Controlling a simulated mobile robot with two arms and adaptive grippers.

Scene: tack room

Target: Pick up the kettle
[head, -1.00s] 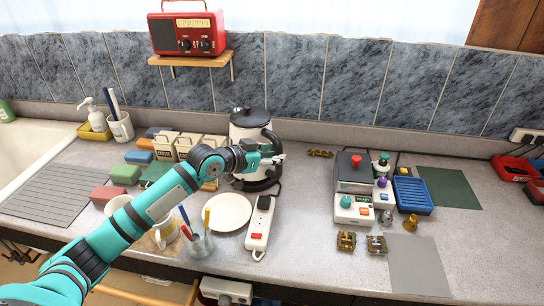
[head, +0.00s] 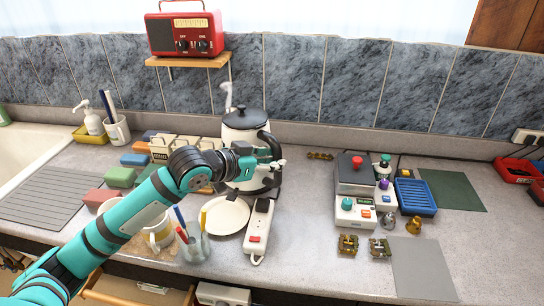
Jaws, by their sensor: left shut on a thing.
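The kettle (head: 234,136), white with a black lid, black handle and dark base, stands near the middle of the counter. My left gripper (head: 277,162) is shut on the kettle's black handle on the right side. My left arm comes in from the lower left and hides the lower left part of the kettle. The kettle looks upright; I cannot tell whether its bottom is clear of the counter. My right gripper is not in view.
A white power strip (head: 259,232) and a white plate (head: 225,217) lie in front of the kettle. A glass jar with pens (head: 195,247) stands nearer. A red radio (head: 184,34) sits on a shelf above. A control box (head: 355,210) and blue basket (head: 415,197) stand right.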

